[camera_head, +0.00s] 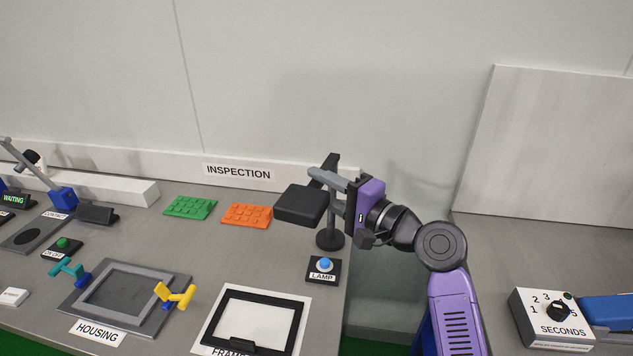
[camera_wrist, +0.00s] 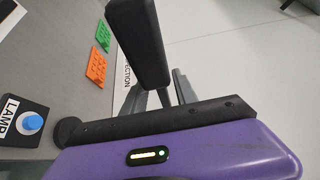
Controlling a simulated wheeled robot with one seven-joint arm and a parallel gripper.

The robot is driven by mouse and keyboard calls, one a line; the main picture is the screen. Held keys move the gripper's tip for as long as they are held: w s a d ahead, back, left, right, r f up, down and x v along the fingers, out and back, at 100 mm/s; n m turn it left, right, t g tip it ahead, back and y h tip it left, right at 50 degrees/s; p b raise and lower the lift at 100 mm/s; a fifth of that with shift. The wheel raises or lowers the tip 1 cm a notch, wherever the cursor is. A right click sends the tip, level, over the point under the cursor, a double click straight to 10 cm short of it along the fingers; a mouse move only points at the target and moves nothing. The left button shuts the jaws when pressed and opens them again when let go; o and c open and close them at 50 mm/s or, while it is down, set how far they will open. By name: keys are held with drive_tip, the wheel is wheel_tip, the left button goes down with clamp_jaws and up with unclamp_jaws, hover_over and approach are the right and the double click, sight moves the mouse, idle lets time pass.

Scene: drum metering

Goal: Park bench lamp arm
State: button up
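The bench lamp's black square head (camera_head: 302,204) hangs above the bench, left of my gripper. Its dark post rises from a round black base (camera_head: 330,240) near the bench's right edge. My gripper (camera_head: 329,188) is at the upper post, right beside the head, with grey fingers pointing left. The fingers and lamp arm overlap, so I cannot tell whether they grip it. In the wrist view the black head (camera_wrist: 141,42) stands just beyond grey bars. A blue button on a plate marked LAMP (camera_head: 324,268) sits in front of the base.
A green tray (camera_head: 190,208) and an orange tray (camera_head: 247,215) lie left of the lamp. The FRAME panel (camera_head: 256,322) and HOUSING fixture (camera_head: 125,290) lie in front. A SECONDS dial box (camera_head: 553,318) stands at right. A wall with an INSPECTION sign (camera_head: 239,172) is behind.

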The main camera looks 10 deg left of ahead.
drive_tip(key=shift+w+a, duration=0.3)
drive_tip(key=shift+a, duration=0.25)
clamp_jaws()
drive_tip(key=shift+f, duration=0.25)
idle(0.9)
